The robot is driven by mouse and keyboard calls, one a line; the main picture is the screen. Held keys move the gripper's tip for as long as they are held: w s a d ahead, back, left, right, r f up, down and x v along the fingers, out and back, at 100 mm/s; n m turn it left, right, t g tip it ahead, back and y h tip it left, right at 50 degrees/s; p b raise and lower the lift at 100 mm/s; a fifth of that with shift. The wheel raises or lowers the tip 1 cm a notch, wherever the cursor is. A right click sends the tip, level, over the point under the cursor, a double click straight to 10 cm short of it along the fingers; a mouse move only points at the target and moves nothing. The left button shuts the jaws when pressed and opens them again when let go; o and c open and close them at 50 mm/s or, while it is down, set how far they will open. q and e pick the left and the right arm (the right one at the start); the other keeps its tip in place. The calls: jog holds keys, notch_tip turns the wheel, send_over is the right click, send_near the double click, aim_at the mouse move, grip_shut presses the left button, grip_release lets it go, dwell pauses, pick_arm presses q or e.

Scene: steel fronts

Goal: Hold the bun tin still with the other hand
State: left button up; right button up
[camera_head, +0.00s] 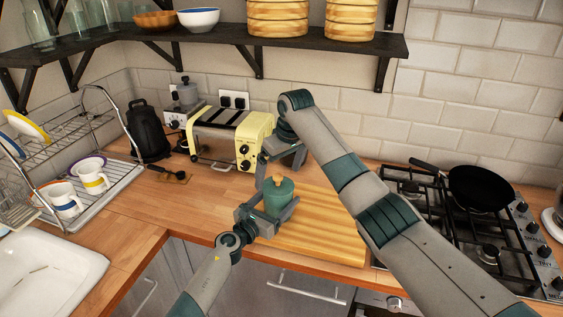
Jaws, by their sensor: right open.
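The bun tin, a green canister (279,196) with a wooden knob on its lid, stands upright near the left edge of the wooden board (322,232). My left gripper (277,207) reaches it from the front left, with one finger along each side of its body. I cannot tell whether the fingers press on it. My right gripper (268,173) is open and points down just above and left of the lid, close to the knob. The knob is partly in view, and I see nothing held in the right gripper.
A gas hob (470,215) with a black pan (480,188) is at the right. A dish rack (85,175) and sink (45,265) are at the left. The board's front right is clear.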

jog(key=shift+x, duration=1.2)
jog(key=c, duration=1.3)
jog(key=shift+c, duration=0.2)
